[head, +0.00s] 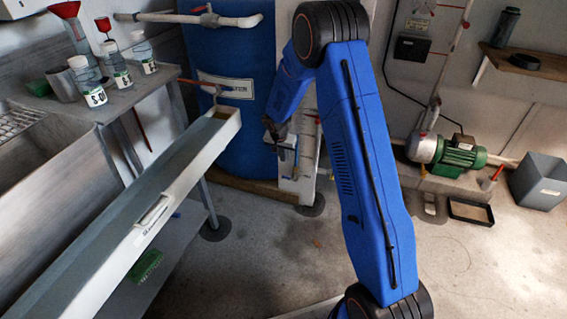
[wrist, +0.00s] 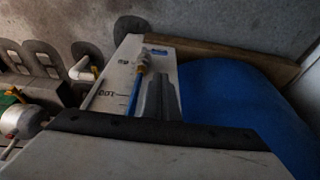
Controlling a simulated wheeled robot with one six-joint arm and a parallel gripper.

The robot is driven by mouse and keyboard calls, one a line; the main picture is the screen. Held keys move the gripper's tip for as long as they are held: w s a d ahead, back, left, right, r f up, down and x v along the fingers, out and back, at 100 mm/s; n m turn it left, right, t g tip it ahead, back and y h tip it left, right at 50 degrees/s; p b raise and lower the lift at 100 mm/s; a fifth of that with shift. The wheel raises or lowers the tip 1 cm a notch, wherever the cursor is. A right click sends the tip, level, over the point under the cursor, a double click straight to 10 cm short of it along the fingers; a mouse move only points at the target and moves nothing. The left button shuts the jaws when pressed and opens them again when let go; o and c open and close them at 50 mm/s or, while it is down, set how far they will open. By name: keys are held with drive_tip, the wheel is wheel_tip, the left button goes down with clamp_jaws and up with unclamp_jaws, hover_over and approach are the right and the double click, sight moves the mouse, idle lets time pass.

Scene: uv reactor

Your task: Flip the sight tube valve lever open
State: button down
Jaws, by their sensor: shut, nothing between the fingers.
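The sight tube valve (wrist: 145,64) shows in the wrist view as a small brass-coloured fitting with a pale part, at the end of a thin blue sight tube (wrist: 133,95) on a white panel (wrist: 112,80). The lever's position is too small to tell. In the head view the white panel (head: 300,187) stands right of the blue tank, partly behind my arm. My gripper (head: 283,150) is in front of the panel's upper part. In the wrist view my gripper (wrist: 161,88) is shut and empty, its dark fingers pointing along the panel towards the valve, beside the tube. Contact cannot be told.
The blue tank (head: 230,60) stands on a wooden base beside the panel. A long pale trough (head: 110,235) runs from lower left towards the tank. A green-and-grey pump (head: 448,153) stands at right. Open floor (head: 240,270) lies between trough and arm.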

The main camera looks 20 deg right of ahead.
sight(287, 178)
drive_tip(key=s+x, duration=0.1)
drive_tip(key=x, duration=1.1)
drive_tip(key=shift+a+f, duration=0.3)
drive_tip(key=shift+f, duration=0.15)
